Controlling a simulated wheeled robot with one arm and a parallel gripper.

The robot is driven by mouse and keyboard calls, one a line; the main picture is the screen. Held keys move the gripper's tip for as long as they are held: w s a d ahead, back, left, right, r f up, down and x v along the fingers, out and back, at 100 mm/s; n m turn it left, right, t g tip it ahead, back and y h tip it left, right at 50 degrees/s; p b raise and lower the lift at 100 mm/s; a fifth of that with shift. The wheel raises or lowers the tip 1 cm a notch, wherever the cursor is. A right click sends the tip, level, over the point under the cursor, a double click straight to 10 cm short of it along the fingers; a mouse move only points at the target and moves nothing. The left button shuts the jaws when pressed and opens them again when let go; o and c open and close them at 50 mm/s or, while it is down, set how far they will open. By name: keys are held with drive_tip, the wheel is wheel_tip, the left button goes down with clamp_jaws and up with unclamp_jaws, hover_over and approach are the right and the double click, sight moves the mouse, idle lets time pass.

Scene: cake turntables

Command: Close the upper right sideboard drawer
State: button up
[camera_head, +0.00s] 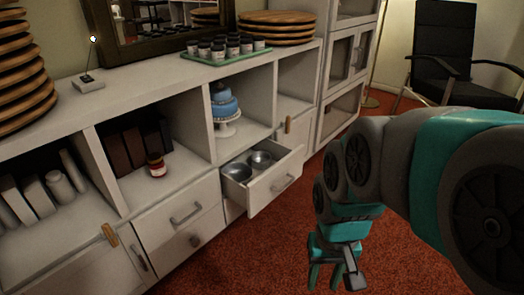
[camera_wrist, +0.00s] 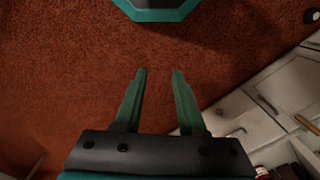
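The upper right drawer (camera_head: 275,187) of the white sideboard (camera_head: 178,258) is pulled out. Its front has a bar handle (camera_head: 284,183) and stands clear of the cabinet face. Two metal bowls or pans (camera_head: 237,172) sit inside it. My gripper (camera_head: 327,277) hangs over the red carpet, to the right of and nearer than the drawer, not touching it. In the wrist view, my gripper (camera_wrist: 159,75) has its two green fingers apart with only carpet between them. White sideboard fronts (camera_wrist: 290,85) show at the right of that view.
A blue cake on a stand (camera_head: 226,106) and a small red-lidded jar (camera_head: 156,165) sit in open compartments. A green tray of jars (camera_head: 226,57) and stacked wooden turntables (camera_head: 277,28) stand on top. A black chair (camera_head: 445,60) is at the back right. Carpet (camera_head: 245,255) before the drawer is clear.

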drive_tip(key=w+f+m+t+b, duration=0.1)
drive_tip(key=w, duration=0.5)
drive_tip(key=w+f+t+b, duration=0.1)
drive_tip(key=w, duration=0.5)
drive_tip(key=w+a+f+m+t+b, duration=0.1)
drive_tip(key=w+f, duration=0.1)
drive_tip(key=w, duration=0.5)
drive_tip(key=shift+w+f+m, duration=0.1)
drive_tip(key=shift+m, duration=0.2)
clamp_jaws()
drive_tip(key=m+t+b, duration=0.4)
drive_tip(key=t+b, duration=0.1)
approach(268, 179)
wheel_tip(268, 179, down, 3)
drive_tip(key=d, duration=0.3)
drive_tip(key=shift+w+a+f, duration=0.2)
drive_tip(key=shift+w+a, duration=0.5)
drive_tip(key=shift+w, duration=0.05)
drive_tip(key=shift+w+a+f, duration=0.2)
drive_tip(key=shift+w+a, duration=0.55)
drive_tip(key=w+a+p, duration=0.2)
drive_tip(key=w+a, duration=1)
drive_tip(key=shift+w+r, duration=0.2)
